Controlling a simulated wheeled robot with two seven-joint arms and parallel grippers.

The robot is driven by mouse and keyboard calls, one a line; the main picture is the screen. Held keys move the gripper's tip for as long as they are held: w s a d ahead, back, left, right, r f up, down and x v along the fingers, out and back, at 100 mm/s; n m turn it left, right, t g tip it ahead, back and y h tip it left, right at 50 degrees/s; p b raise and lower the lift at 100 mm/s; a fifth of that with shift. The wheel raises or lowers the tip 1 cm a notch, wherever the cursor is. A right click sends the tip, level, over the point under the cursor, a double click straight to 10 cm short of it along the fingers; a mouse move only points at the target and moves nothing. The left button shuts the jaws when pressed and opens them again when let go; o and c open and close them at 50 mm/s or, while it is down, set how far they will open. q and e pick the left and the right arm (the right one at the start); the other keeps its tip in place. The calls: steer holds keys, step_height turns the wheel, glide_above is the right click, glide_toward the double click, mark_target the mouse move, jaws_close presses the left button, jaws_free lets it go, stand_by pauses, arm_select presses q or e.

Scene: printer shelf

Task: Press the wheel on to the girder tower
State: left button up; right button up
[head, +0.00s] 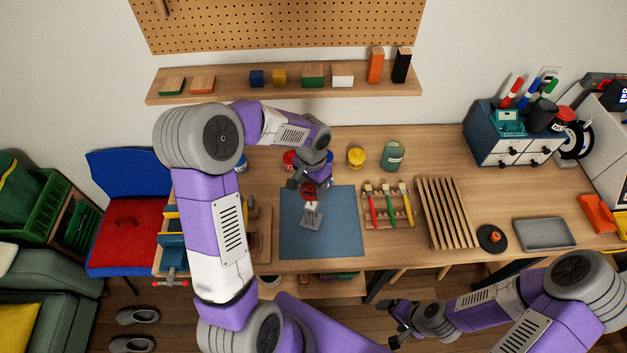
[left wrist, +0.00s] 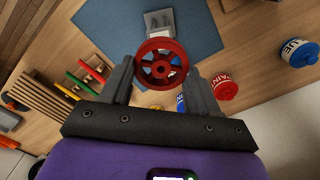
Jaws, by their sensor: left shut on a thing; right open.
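My left gripper (head: 304,184) is shut on the red spoked wheel (head: 310,192), above the upper part of the blue mat (head: 345,225). In the left wrist view the wheel (left wrist: 161,64) sits between the two fingers, its spokes facing the camera. The grey girder tower (head: 312,216) stands on the mat, just below the wheel in the head view. In the left wrist view the tower (left wrist: 160,22) shows beyond the wheel's rim. The wheel appears apart from the tower; the exact gap is unclear. My right gripper (head: 400,318) is open and empty, in front of the table.
A rack of coloured tools (head: 388,205) and a slatted wooden rack (head: 446,212) stand right of the mat. A yellow pot (head: 356,157) and a green jar (head: 392,155) stand behind it. A grey tray (head: 544,233) lies at the right.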

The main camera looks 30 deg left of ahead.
mark_target(313, 203)
arm_select(q)
steer(key=shift+f+b, duration=0.35)
steer(key=shift+w+f+b, duration=0.1)
steer(key=shift+f+b, duration=1.55)
steer(key=shift+f, duration=0.3)
steer(key=shift+f, duration=0.1)
steer(key=shift+f+b, duration=0.5)
steer(key=shift+b, duration=0.1)
steer(key=shift+f, duration=0.15)
steer(key=shift+f+b, duration=0.55)
steer(key=o, duration=1.1)
